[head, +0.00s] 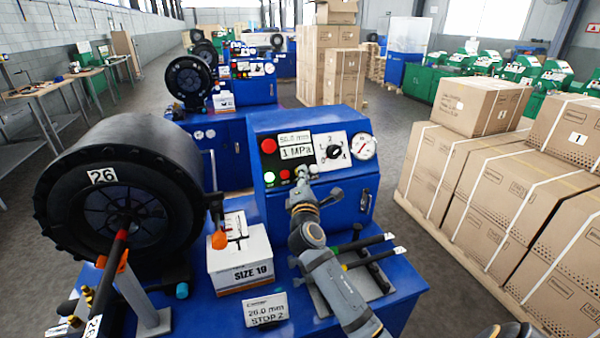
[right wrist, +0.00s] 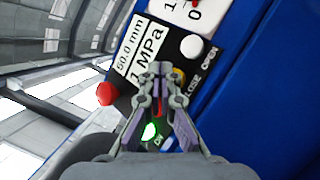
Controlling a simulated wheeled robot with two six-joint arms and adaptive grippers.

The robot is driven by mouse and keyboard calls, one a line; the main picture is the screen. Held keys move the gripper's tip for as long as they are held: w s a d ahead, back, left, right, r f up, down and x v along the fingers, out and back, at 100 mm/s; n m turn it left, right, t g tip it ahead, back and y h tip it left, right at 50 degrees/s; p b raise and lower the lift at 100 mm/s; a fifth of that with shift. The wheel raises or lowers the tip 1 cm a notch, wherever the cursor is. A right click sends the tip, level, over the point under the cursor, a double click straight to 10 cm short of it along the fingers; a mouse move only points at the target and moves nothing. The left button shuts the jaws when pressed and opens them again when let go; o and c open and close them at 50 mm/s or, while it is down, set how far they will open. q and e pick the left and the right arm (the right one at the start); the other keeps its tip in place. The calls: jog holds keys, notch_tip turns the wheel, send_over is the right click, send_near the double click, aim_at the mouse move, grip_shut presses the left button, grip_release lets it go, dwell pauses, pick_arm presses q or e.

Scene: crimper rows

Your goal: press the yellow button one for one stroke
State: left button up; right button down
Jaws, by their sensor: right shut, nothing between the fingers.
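The blue control box (head: 315,215) of the crimper carries a red mushroom button (head: 268,145), a lit green button (head: 269,177) and a white button (head: 313,168). In the right wrist view, a yellow button (right wrist: 181,74) shows partly beside the fingertips, near the CLOSE label. The white button (right wrist: 192,46) at OPEN is above it. The lit green button (right wrist: 149,131) is below. My right gripper (head: 301,174) is shut and empty, its tips right in front of the button panel; it also shows in the wrist view (right wrist: 160,70). I cannot tell whether it touches the yellow button. My left gripper is out of view.
The big black crimping head (head: 125,190) stands left of the control box. A SIZE 19 box (head: 240,260) and a 26.0 mm STOP 2 sign (head: 265,310) are on the blue bench. Cartons (head: 500,190) are stacked at right. Grey floor is clear between.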

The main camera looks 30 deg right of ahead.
jog(key=shift+w+f, duration=0.1)
dwell(0.6)
jog(key=shift+w+d+f, duration=0.1)
jog(key=shift+w+f, duration=0.05)
jog(key=shift+w, duration=0.1)
jog(key=shift+w+d+f+b, duration=0.1)
jog(key=shift+w+f+b, duration=0.25)
jog(key=shift+b, duration=0.15)
dwell(0.6)
jog(key=shift+r, duration=0.15)
jog(key=shift+s+a+r+p, duration=0.2)
jog(key=shift+s+r+p, duration=0.25)
jog(key=shift+s+p, duration=0.25)
